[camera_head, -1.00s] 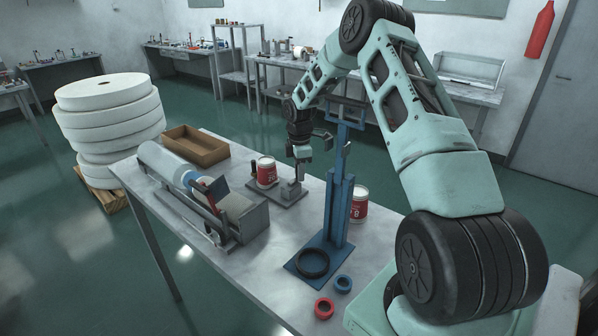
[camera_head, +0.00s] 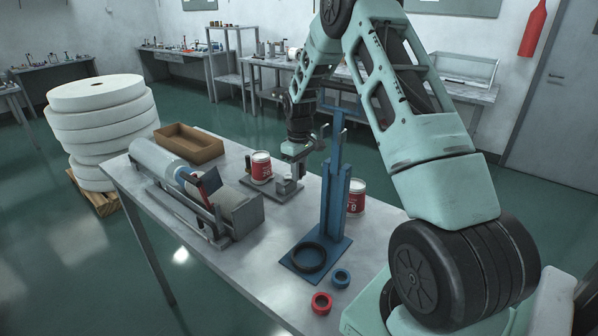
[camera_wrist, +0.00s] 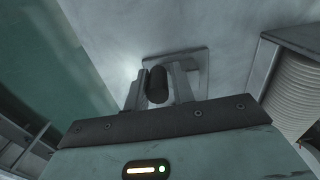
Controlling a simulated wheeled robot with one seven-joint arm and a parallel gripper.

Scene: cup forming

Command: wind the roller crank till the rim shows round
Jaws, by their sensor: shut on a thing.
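The roller (camera_head: 288,186) is a small grey post on a flat grey base plate, at the far middle of the table. My gripper (camera_head: 293,160) is right over it, partly covering it. In the wrist view, my gripper's fingers (camera_wrist: 160,78) are shut on a dark, rounded crank knob (camera_wrist: 157,88), one finger on each side. A grey plate (camera_wrist: 197,55) shows behind the fingers. A red-and-white can (camera_head: 261,168) stands upright at the left of the roller. The crank arm and the cup rim are too small or hidden to make out.
A blue stand (camera_head: 335,215) rises close to the right of my gripper, with another red-and-white can (camera_head: 357,197) behind it. A long grey machine (camera_head: 200,195) lies at the left. A brown tray (camera_head: 190,145) is at the back left. Red (camera_head: 321,303) and blue rings (camera_head: 341,278) lie in front.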

